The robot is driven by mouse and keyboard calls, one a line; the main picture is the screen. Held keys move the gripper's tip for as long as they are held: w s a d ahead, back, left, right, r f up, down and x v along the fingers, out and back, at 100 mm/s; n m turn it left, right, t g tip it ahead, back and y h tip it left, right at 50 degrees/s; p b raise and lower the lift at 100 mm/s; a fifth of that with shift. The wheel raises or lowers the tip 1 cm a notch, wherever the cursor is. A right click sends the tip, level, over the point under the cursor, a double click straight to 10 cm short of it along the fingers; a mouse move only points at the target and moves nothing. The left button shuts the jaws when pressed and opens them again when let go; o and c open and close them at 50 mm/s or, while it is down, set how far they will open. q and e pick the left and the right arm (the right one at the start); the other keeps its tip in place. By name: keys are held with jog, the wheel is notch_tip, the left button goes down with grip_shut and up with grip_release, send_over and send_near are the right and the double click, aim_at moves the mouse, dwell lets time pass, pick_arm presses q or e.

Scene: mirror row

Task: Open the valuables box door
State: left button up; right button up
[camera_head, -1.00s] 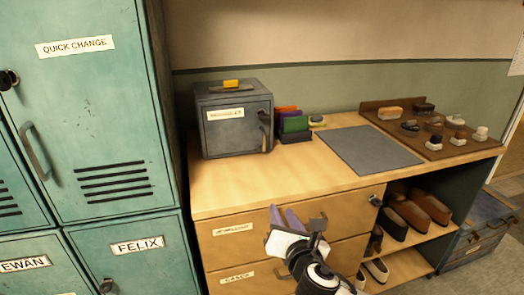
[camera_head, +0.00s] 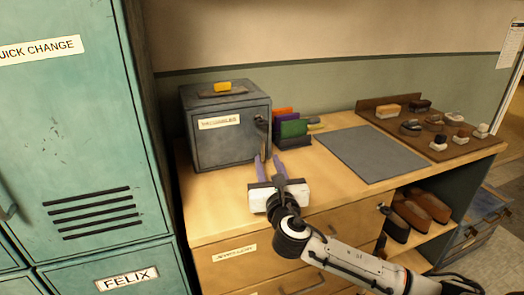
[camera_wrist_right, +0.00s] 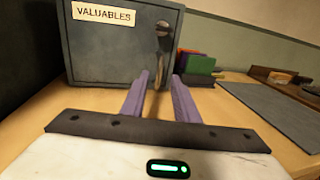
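The valuables box (camera_head: 226,145) is a dark grey metal box at the left end of the wooden counter, its door shut. Its label reads VALUABLES in the right wrist view (camera_wrist_right: 104,17). A metal handle (camera_wrist_right: 163,40) stands upright at the door's right edge; it is small in the head view (camera_head: 259,121). My right gripper (camera_head: 268,160) is just in front of the door's right side, its purple fingers apart and pointing at the box. In the right wrist view the fingers (camera_wrist_right: 158,82) are open below the handle, with nothing between them. My left gripper is not in view.
Upright coloured items (camera_head: 292,130) stand right of the box. A yellow item (camera_head: 223,86) lies on top of it. A grey mat (camera_head: 371,152) and a brush tray (camera_head: 424,140) are further right. Green lockers (camera_head: 85,130) rise at the left. The counter front is clear.

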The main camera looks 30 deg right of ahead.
aim_at(263, 149)
jog(key=x, duration=0.6)
jog(key=shift+w+d+f, duration=0.1)
jog(key=shift+w, duration=0.15)
grip_shut()
